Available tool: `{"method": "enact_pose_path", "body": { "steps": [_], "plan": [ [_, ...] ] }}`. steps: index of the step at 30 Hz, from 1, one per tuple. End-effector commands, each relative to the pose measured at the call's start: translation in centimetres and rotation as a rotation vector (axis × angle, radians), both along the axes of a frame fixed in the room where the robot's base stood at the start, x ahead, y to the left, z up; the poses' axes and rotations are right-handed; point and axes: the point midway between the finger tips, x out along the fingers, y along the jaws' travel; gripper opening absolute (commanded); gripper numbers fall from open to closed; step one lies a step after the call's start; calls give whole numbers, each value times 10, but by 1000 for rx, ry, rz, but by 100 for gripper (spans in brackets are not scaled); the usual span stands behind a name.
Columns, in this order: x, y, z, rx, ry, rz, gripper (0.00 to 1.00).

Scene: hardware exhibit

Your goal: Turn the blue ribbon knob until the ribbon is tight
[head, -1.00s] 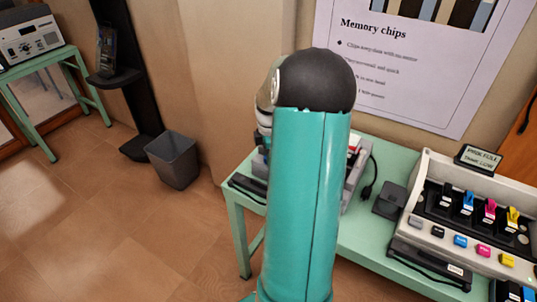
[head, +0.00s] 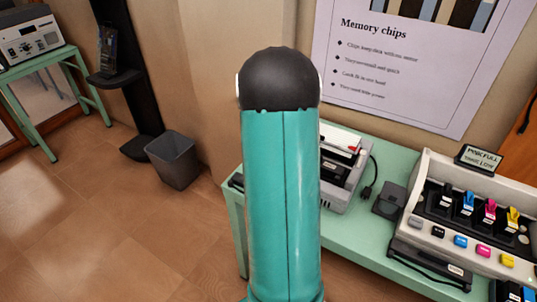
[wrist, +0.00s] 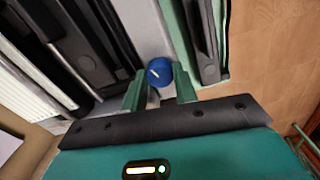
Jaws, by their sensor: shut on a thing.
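The blue ribbon knob (wrist: 159,72) sits on the pale grey body of the machine in the wrist view. It has a white mark on its face. My gripper (wrist: 159,80) has its two green fingers on either side of the knob, shut on it. In the head view my arm hides the gripper and the knob. Part of the light grey machine (head: 344,172) shows just right of my arm, on the green table (head: 345,232). The ribbon itself cannot be made out.
A black plug and cable (head: 367,190) and a dark grey box (head: 390,200) lie right of the machine. A printer with coloured cartridges (head: 470,215) stands farther right. A grey bin (head: 173,160) stands on the floor at left, with open floor in front.

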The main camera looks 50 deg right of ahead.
Motion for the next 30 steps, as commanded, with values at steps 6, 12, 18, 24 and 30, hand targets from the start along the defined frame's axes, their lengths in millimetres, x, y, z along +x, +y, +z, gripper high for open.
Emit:
{"method": "enact_pose_path", "body": {
  "steps": [6,12,18,24,30],
  "plan": [
    [1,0,1,-3,-1,-204,6],
    [1,-1,1,-2,-2,-394,6],
    [1,0,1,-1,-2,-584,6],
    [1,0,1,-1,-1,-774,6],
    [1,-1,1,-1,-2,-964,6]
  ]
}}
